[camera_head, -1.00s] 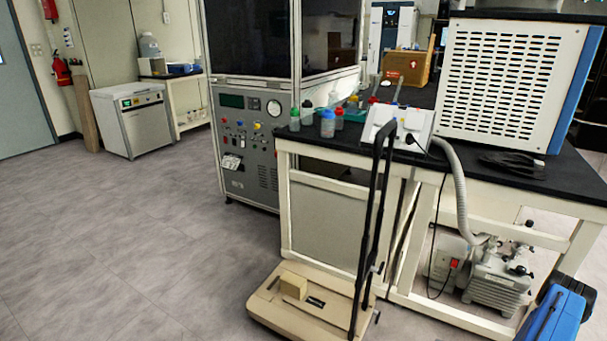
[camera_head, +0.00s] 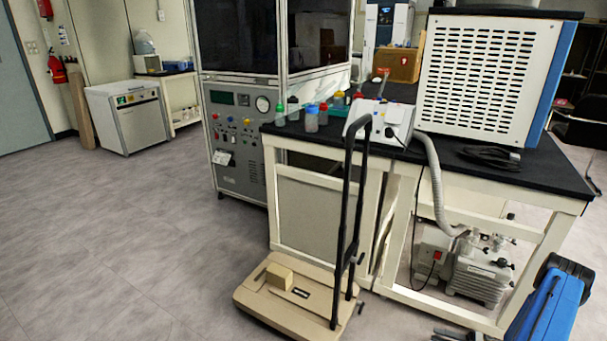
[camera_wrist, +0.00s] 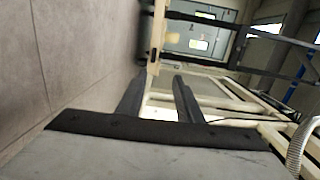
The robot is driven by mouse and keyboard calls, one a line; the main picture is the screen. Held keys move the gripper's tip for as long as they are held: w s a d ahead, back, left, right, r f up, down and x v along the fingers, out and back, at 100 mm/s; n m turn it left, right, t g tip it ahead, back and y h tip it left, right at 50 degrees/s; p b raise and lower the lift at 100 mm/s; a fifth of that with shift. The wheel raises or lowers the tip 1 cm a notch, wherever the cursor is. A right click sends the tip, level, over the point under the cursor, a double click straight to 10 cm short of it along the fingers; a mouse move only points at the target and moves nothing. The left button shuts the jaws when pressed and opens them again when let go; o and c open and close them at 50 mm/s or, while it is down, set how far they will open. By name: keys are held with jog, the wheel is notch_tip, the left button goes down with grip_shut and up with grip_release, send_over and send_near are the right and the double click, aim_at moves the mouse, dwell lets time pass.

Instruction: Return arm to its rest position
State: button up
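My gripper (camera_wrist: 158,80) shows in the wrist view. Its two dark fingers stand apart with a gap between them, and nothing is held there. Behind the fingers are cream frame bars (camera_wrist: 225,92) and the grey floor (camera_wrist: 60,60), and the picture is turned sideways.
A beige platform cart (camera_head: 262,312) with a black handle stands before the black-topped bench (camera_head: 540,172). The bench carries bottles (camera_head: 312,120) and a white vented unit (camera_head: 485,80). Open floor (camera_head: 110,220) lies left.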

jog(key=w+a+r+n+g+h, duration=0.1)
jog(key=w+a+r+g, duration=0.2)
jog(key=r, duration=0.8)
jog(key=a+r+n+g+h, duration=0.1)
jog(key=a+r+n+g, duration=0.3)
jog(key=r, duration=0.7)
jog(key=w+a+r+m+g+h, duration=0.15)
jog(key=a+r, duration=0.35)
jog(key=r, duration=0.6)
jog(key=s+a+r+n+g+h, duration=0.1)
jog(key=s+a+r+h, duration=0.15)
jog(key=a+r, duration=0.4)
jog(key=s+a+r+n+g+h, duration=0.15)
jog(key=s+a+r, duration=0.25)
jog(key=r, duration=0.6)
jog(key=s+a+r+t+h, duration=0.2)
jog(key=s+a+r, duration=0.1)
jog(key=s, duration=0.5)
jog(key=s+a+r+t+h, duration=0.2)
jog(key=s+r, duration=0.3)
jog(key=s, duration=0.4)
jog(key=s+a+r+t+h, duration=0.3)
jog(key=s+a+r, duration=0.1)
jog(key=s, duration=0.4)
jog(key=shift+s+a+r+h, duration=0.2)
jog(key=shift+a+r+h, duration=0.2)
jog(key=shift+r, duration=0.2)
